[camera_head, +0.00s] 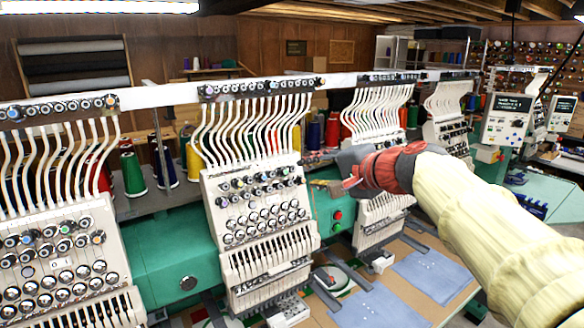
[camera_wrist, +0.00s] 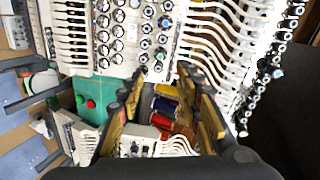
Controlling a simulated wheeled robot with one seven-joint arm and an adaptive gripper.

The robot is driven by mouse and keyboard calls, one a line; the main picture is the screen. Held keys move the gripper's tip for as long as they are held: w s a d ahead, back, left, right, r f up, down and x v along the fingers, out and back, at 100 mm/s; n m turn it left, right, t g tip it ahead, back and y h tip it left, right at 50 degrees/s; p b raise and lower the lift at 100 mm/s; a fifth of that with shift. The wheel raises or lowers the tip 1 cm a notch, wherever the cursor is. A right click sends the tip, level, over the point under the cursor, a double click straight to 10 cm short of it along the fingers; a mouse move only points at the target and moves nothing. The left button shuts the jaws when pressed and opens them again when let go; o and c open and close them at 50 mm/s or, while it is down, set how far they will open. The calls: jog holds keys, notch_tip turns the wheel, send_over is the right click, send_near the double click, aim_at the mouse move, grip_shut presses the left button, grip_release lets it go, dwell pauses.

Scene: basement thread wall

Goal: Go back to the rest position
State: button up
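My gripper (camera_head: 328,185) is in front of the embroidery machine, right of the middle head, at the end of my cream-sleeved arm coming from the right. In the wrist view my gripper (camera_wrist: 163,100) shows its two fingers well apart with tan pads. Nothing is held between them. Beyond the gap I see thread spools (camera_wrist: 165,105) and a white machine head (camera_wrist: 145,142). In the head view the gripper is small and partly covers the green machine body. Whether it touches anything is unclear.
The middle white embroidery head (camera_head: 262,215) stands close left of my gripper. Another head (camera_head: 382,218) is behind my forearm. A green housing with red and green buttons (camera_head: 337,220) lies below. Blue cloth pieces (camera_head: 428,274) lie on the table. Thread cones (camera_head: 133,175) stand behind the machine.

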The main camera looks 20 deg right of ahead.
jog(key=s+f+n+g+h, duration=0.1)
jog(key=s+f+n+g, duration=0.1)
jog(key=s+f, duration=0.35)
jog(key=s+f+n+g, duration=0.2)
jog(key=f, duration=0.6)
jog(key=s+a+f+n+g+h+b, duration=0.1)
jog(key=s+f+n, duration=0.3)
jog(key=s+f, duration=0.4)
jog(key=s+a+f+n+g+h+b, duration=0.2)
jog(key=s+f, duration=0.6)
jog(key=s, duration=0.6)
jog(key=shift+f+n+g+b, duration=0.3)
jog(key=shift+n+b, duration=0.5)
jog(key=shift+n, duration=0.2)
jog(key=shift+a, duration=0.1)
